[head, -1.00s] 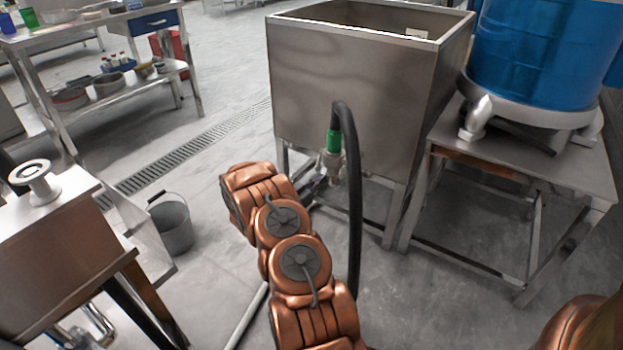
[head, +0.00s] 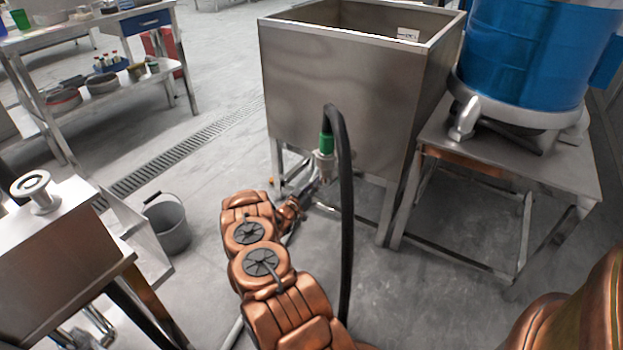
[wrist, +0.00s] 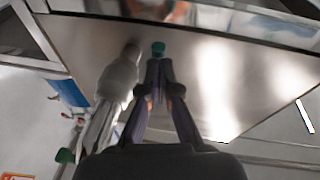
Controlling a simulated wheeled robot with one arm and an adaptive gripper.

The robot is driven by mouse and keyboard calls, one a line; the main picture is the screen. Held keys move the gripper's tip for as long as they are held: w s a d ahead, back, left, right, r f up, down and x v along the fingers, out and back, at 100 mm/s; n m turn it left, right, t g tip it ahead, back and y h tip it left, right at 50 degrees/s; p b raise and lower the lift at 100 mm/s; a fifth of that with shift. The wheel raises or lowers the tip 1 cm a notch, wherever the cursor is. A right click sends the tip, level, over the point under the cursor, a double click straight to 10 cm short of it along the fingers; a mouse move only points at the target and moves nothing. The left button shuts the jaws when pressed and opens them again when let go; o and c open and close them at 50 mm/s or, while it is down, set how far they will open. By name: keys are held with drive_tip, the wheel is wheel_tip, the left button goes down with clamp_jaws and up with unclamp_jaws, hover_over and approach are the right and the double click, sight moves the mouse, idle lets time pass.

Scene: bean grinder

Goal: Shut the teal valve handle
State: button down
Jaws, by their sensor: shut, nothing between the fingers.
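A grey valve pipe (wrist: 118,80) runs just left of the fingers. In the head view the valve body (head: 325,166) hangs under a green sleeve (head: 326,143) at the tank's front. I cannot make out the teal handle there.
The steel tank (head: 335,85) stands on legs. A black hose (head: 346,220) arches down beside the valve. A steel stand (head: 570,175) with a blue drum (head: 530,60) is at right. A bucket (head: 168,228) stands on the floor at left.

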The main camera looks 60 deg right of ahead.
drive_tip(key=shift+d+f, duration=0.35)
drive_tip(key=shift+d, duration=0.4)
idle(0.3)
drive_tip(key=w+a+f, duration=0.2)
drive_tip(key=a+f, duration=0.5)
drive_tip(key=a, duration=0.4)
drive_tip(key=shift+p, duration=0.3)
drive_tip(key=shift+f, duration=0.1)
